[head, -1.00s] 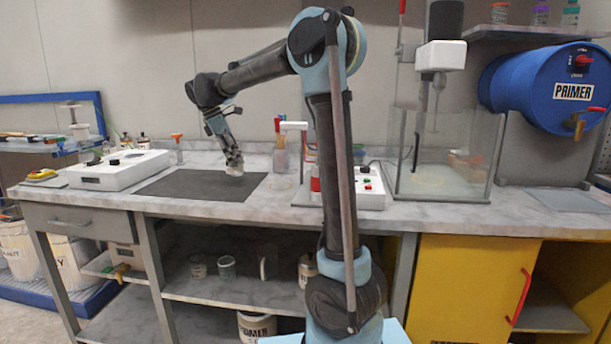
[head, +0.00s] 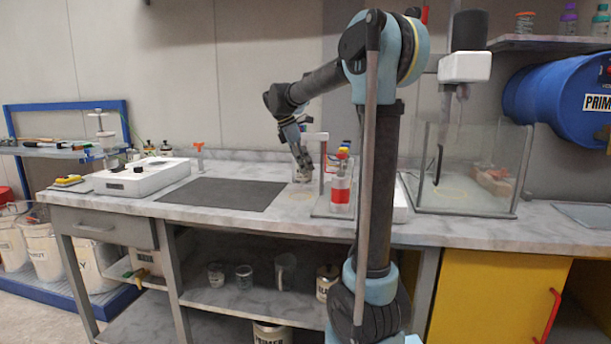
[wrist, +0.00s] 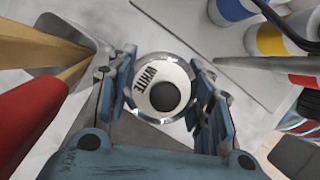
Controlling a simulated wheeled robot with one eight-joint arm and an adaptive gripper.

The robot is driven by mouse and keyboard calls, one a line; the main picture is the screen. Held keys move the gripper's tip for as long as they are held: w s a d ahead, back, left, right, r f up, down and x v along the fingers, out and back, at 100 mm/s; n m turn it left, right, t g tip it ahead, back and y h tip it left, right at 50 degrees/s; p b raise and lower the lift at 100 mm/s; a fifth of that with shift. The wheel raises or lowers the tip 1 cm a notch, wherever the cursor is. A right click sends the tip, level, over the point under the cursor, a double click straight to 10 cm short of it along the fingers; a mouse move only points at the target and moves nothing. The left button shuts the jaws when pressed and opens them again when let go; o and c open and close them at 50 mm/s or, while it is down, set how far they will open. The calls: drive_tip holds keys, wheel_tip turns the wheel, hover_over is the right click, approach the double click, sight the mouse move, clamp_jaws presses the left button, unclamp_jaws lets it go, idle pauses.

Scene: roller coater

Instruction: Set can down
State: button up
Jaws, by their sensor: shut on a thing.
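My gripper (wrist: 163,95) is shut on a can (wrist: 152,97), its fingers on either side. In the wrist view the can shows from above: a silver rim and a pale top with the word WHITE and a dark round spot. In the head view my gripper (head: 303,168) is low over the back of the counter (head: 270,222), right of the dark mat (head: 222,193). The can is too small and hidden there to tell whether it touches the counter.
Yellow and red handles (wrist: 35,115) stand close to the gripper's left in the wrist view. Blue- and yellow-banded containers (wrist: 270,40) stand to its right. A red-banded bottle (head: 342,192) and a glass tank (head: 465,170) stand further right. The dark mat is clear.

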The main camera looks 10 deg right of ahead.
drive_tip(key=shift+d+f, duration=0.2)
drive_tip(key=shift+f, duration=1.55)
drive_tip(key=shift+f, duration=0.1)
drive_tip(key=o, duration=1.2)
drive_tip(key=shift+c, duration=0.2)
